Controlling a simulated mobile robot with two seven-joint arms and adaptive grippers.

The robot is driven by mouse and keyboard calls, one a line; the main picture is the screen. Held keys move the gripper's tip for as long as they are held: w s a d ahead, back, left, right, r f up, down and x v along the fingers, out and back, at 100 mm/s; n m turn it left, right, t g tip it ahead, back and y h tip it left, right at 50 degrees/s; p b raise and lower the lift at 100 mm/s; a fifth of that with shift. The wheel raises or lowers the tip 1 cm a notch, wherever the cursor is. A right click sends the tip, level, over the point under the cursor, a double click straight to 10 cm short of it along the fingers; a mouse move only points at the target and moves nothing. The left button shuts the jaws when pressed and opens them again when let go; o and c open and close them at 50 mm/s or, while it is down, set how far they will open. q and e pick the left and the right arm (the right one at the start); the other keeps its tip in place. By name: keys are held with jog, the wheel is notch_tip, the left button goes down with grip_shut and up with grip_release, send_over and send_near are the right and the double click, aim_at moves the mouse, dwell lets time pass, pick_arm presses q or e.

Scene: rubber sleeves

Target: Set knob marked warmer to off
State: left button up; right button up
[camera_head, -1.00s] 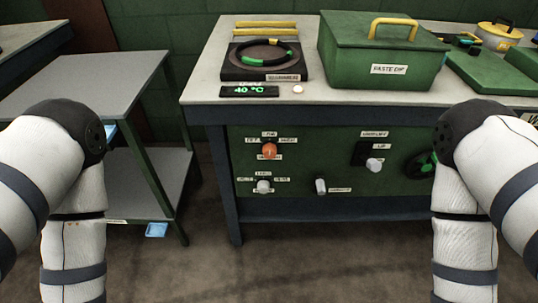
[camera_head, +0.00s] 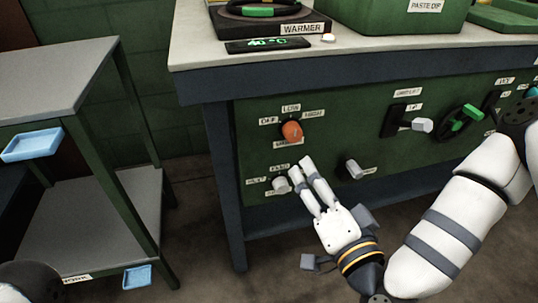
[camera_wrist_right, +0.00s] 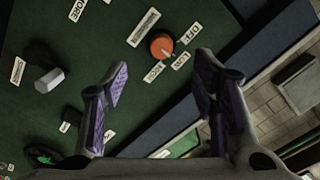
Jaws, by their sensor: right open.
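The warmer knob (camera_head: 291,131) is a round orange knob on the green front panel (camera_head: 345,115), with labels around it. The OFF label (camera_head: 268,121) is to its left, LOW above it. It also shows in the right wrist view (camera_wrist_right: 161,46), just beyond the fingers. There its small white mark appears to point toward the LOW label (camera_wrist_right: 181,61). My right gripper (camera_head: 310,172) is open and empty, below the knob and apart from it, fingers pointing up toward the panel. It also shows in the wrist view (camera_wrist_right: 162,82). My left gripper is out of view.
A grey-white knob (camera_head: 281,185) sits close left of my right fingers, another (camera_head: 353,168) to their right. A lever (camera_head: 421,125) and green-handled wheel (camera_head: 459,119) are farther right. The benchtop edge (camera_head: 330,62) overhangs the panel. A display (camera_head: 268,45) reads 40 °C.

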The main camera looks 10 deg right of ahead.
aim_at(295, 136)
jog(key=w, duration=0.4)
jog(key=w+b, duration=0.1)
jog(key=w, duration=0.7)
jog(key=shift+w+d+r, duration=0.15)
jog(key=shift+r, duration=0.2)
jog(key=c, duration=1.2)
